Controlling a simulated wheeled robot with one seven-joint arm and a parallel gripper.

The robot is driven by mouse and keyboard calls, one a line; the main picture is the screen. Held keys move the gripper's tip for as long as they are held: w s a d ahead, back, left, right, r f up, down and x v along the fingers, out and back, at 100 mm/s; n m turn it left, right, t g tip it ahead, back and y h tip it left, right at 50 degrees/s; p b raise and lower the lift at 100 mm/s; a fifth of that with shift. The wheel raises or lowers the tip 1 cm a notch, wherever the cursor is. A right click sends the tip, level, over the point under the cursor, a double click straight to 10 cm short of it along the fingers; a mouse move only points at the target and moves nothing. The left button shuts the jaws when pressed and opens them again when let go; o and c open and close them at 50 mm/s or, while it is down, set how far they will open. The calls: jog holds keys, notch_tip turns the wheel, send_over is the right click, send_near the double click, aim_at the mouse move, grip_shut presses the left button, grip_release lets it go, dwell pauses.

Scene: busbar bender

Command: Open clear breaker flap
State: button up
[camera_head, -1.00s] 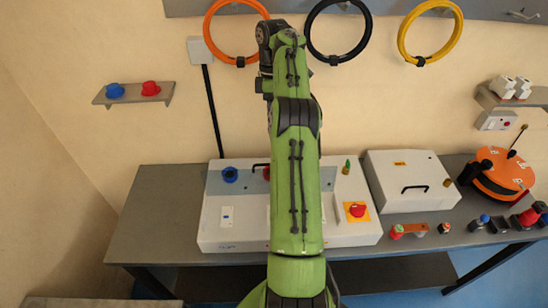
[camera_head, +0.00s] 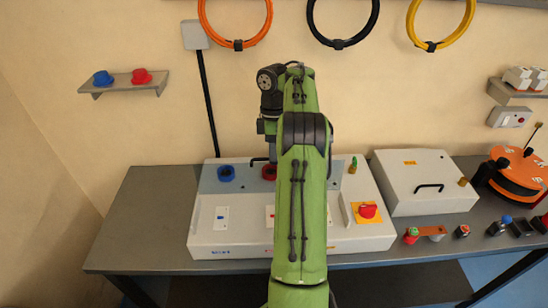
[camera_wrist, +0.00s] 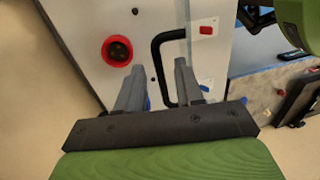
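I cannot make out the clear flap for sure. A black handle (camera_head: 258,160) shows at the console's back edge, partly behind my arm. In the wrist view a black bar handle (camera_wrist: 157,65) shows between the fingers of my gripper (camera_wrist: 163,66). The fingers are apart with a gap on both sides of the bar; contact cannot be told. In the head view my gripper is hidden behind my arm.
A red ring (camera_wrist: 117,50) and a red switch (camera_wrist: 206,30) lie close to my fingers in the wrist view. A white box (camera_head: 415,170) with a black handle stands right of the console. An orange round device (camera_head: 515,172) is at the right. Cable loops hang above.

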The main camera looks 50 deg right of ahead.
jog(key=shift+r, duration=0.1)
grip_shut()
dwell(1.3)
